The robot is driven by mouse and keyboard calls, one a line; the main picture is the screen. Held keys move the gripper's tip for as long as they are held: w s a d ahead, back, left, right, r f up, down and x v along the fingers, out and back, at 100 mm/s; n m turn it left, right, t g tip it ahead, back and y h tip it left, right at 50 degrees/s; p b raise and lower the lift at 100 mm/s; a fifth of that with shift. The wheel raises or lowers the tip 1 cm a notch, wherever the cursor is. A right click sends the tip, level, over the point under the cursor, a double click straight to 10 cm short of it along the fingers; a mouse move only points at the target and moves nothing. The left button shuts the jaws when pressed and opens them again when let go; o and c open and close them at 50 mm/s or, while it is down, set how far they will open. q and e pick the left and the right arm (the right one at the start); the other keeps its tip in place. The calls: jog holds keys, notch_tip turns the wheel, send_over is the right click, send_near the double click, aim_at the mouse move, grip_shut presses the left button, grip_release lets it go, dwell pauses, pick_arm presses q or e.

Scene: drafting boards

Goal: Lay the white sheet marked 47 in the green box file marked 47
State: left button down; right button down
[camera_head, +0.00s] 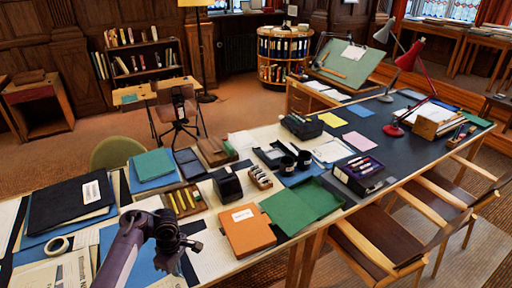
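A green box file (289,212) lies open on the near edge of the long table, right of centre. No number can be read on it. I cannot pick out the white sheet marked 47: several white papers show, and their marks are too small to read. One white sheet (333,151) lies behind the box file, towards the right. My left gripper (178,262) is low over the left part of the table, left of the green box file and apart from it. Its fingers are dark and small, so their opening is unclear. My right gripper is out of view.
An orange box file (247,233) lies just left of the green one. A black box (227,185), a dark box with rolls (361,174) and a black folder (68,203) crowd the table. Wooden chairs (378,240) stand at its near right side.

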pick_arm(q)
jog(key=r, duration=0.1)
jog(key=w+r, duration=0.1)
jog(key=shift+w+r, duration=0.25)
jog(key=shift+r, duration=0.15)
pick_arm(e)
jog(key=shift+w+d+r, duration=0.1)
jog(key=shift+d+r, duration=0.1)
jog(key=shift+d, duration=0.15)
pick_arm(q)
jog(key=shift+a+f, duration=0.1)
